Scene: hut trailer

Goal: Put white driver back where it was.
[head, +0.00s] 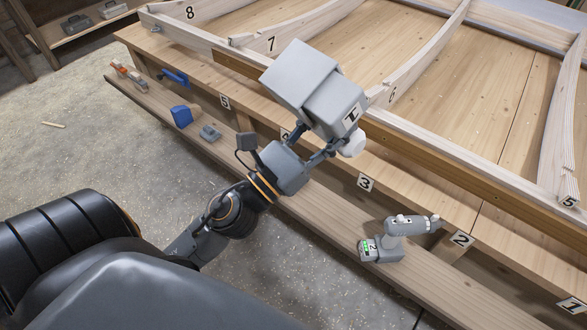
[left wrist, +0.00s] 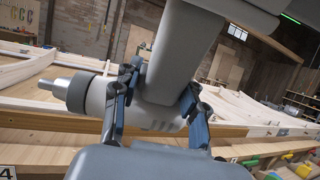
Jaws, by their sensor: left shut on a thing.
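My left gripper (head: 322,146) is shut on a light grey-white driver (head: 303,82). The driver is held upside down above the workbench's front edge, its big battery block with a dark mark turned up toward the head camera. In the left wrist view the gripper (left wrist: 160,98) has its fingers around the driver's body (left wrist: 100,98), with the metal chuck (left wrist: 58,86) pointing left and the handle rising between the fingers. My right gripper is out of view.
The ledge also bears a blue block (head: 181,116), a small grey thing (head: 210,132), a blue tool (head: 174,77) and an orange tool (head: 126,73). Wooden ribs (head: 425,55) rise on the bench behind.

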